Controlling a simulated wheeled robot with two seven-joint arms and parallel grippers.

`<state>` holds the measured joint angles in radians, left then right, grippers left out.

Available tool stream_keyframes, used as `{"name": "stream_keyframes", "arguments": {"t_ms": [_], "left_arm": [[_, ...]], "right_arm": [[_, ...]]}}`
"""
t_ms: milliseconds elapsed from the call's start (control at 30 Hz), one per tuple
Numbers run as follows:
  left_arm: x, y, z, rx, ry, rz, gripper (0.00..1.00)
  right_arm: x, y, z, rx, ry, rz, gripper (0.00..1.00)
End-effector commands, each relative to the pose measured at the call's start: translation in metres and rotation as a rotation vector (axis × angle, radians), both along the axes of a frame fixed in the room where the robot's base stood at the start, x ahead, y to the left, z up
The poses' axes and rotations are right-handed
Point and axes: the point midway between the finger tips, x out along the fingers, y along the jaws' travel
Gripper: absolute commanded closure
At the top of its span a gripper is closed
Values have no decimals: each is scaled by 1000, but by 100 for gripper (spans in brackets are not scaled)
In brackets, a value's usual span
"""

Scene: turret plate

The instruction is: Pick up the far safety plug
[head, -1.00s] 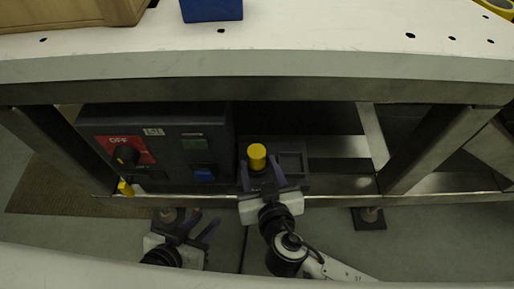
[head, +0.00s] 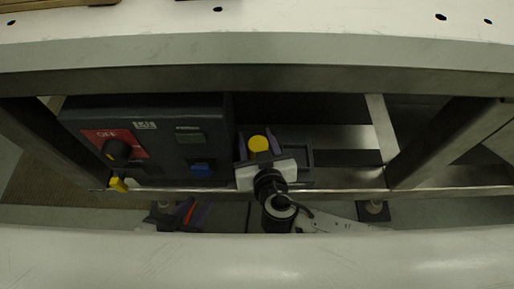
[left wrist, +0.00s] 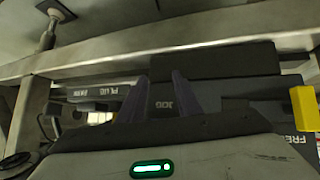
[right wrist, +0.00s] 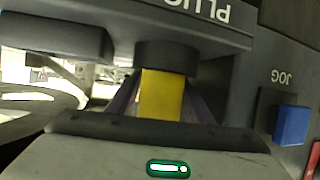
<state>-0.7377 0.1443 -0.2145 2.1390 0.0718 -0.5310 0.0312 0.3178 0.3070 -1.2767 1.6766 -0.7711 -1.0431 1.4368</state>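A yellow plug (head: 258,144) stands in a dark socket unit on the lower shelf, right of the control box. In the right wrist view the yellow plug (right wrist: 162,96) sits under a black round collar, below the "PLUG" lettering. My right gripper (head: 259,150) has its fingers on either side of this plug; they look open around it, and firm contact does not show. A second yellow piece (head: 118,184) is at the control box's lower left corner. My left gripper (left wrist: 162,85) is open and empty, low in front of the box; the bench edge partly hides it in the head view.
The dark control box (head: 150,165) carries a black knob (head: 117,151) on a red OFF plate and a blue button (head: 201,169). A metal rail (head: 340,195) runs along the front, and the white tabletop (head: 300,50) overhangs. A frame leg (head: 440,145) stands at right.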

Motion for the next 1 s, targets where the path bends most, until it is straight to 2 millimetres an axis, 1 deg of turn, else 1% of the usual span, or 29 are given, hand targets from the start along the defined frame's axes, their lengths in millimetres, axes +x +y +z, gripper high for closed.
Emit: {"name": "stream_keyframes", "arguments": {"t_ms": [33,100,167,200,467,633,767,1000], "left_arm": [[-1,0,0,-1,1,1,69],[-1,0,-1,-1,3,1,69],[-1,0,-1,-1,4,1,69],[-1,0,-2,-1,4,1,69],[-2,0,-2,1,6,1,69],[-2,0,0,3,9,0,69],[-4,0,4,8,13,-4,69],[-7,2,5,24,31,-10,69]], "right_arm": [[0,0,0,0,0,0,63],[0,0,0,0,0,0,75],[0,0,0,0,0,0,85],[0,1,1,1,-1,1,88],[0,0,2,1,-1,1,88],[0,-4,10,3,0,0,88],[0,-3,28,5,-2,-1,88],[0,-3,68,6,-2,-1,88]]}}
